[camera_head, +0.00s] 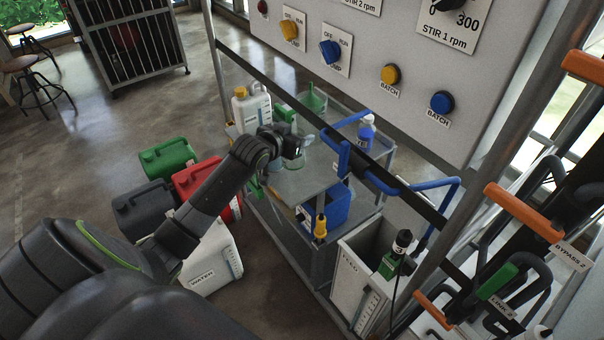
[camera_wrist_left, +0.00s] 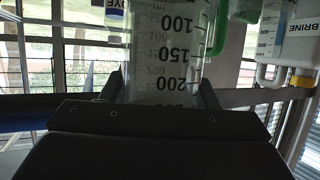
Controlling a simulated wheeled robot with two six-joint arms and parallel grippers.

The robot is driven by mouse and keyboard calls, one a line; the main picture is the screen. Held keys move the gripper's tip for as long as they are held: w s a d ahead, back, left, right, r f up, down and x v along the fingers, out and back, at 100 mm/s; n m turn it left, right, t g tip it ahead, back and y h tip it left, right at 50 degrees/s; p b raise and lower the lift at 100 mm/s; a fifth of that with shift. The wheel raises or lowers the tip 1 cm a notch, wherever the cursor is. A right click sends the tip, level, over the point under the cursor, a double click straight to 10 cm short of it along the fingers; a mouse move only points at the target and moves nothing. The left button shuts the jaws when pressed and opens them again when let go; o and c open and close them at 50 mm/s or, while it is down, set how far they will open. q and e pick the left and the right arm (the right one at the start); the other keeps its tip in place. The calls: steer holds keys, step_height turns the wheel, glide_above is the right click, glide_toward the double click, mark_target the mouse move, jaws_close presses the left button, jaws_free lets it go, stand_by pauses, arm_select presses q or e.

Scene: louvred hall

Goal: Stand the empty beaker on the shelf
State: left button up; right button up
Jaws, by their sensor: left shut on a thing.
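My left gripper (camera_head: 298,147) reaches in from the left over the grey cart and is shut on the clear beaker (camera_head: 293,163). In the left wrist view the beaker (camera_wrist_left: 165,45) sits between the two fingers (camera_wrist_left: 162,92), with dark marks 100, 150 and 200 on its wall. No coloured liquid shows in it. The cart's grey top shelf (camera_head: 315,176) lies below and around the beaker. I cannot tell whether the beaker's base touches it. My right gripper is out of view.
A dark rail (camera_head: 330,133) and blue handle (camera_head: 343,150) cross nearby. Green (camera_head: 168,157), red (camera_head: 196,177) and dark (camera_head: 145,208) cans stand on the floor.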

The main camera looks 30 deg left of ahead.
mark_target(295, 162)
arm_select(q)
steer(key=f, duration=0.2)
steer(key=s+f, duration=0.1)
steer(key=f, duration=0.2)
steer(key=shift+w+f+p, duration=0.15)
steer(key=shift+f+p, duration=0.15)
steer(key=shift+f, duration=1.85)
steer(key=shift+f, duration=0.2)
steer(key=o, duration=1.1)
steer(key=shift+r, duration=0.1)
steer(key=shift+r, duration=0.15)
steer(key=v, duration=1.2)
